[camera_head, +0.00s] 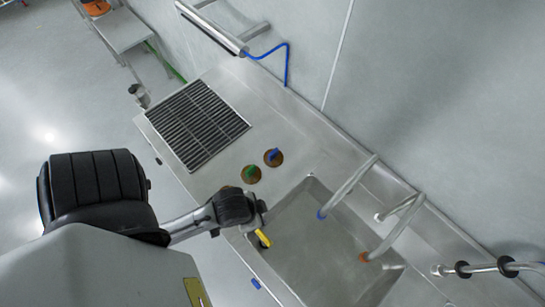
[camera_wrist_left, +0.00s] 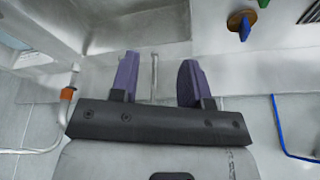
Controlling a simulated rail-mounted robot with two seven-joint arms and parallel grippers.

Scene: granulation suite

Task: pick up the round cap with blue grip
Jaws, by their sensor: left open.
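The round cap with blue grip (camera_head: 273,157) lies on the steel counter between the drain grille and the sink. My left gripper (camera_head: 262,222) is over the sink's near edge, apart from the blue-grip cap. In the wrist view its two purple fingers (camera_wrist_left: 156,68) are spread with nothing held between them. My right gripper is not in view.
The steel sink (camera_head: 325,250) has taps along its back, one blue-tipped (camera_head: 335,195) and one orange-tipped (camera_head: 385,240). A slotted drain grille (camera_head: 197,124) lies left of the caps. A blue hose (camera_head: 287,65) hangs by the wall. A small yellow piece (camera_head: 263,238) shows beside my gripper.

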